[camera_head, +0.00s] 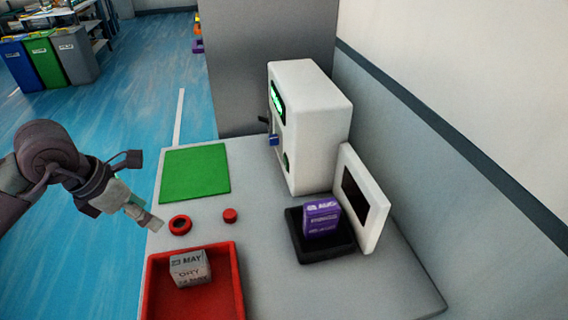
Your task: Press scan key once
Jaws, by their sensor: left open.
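No label marks a scan key that I can read. A red round button (230,215) sits on the grey table. To its left is a red ring-shaped piece with a dark centre (180,225). My left gripper (142,190) is open and empty at the table's left edge, just left of the red ring-shaped piece and apart from the round button. A white panel with a dark screen (372,196) stands at the right behind a black tray (308,252), which holds a purple box (321,218). My right gripper is out of view.
A red bin (238,281) at the front holds a grey box with lettering (190,268). A green mat (196,173) lies at the back left. A tall white machine (318,125) stands at the back. The table between button and black tray is clear.

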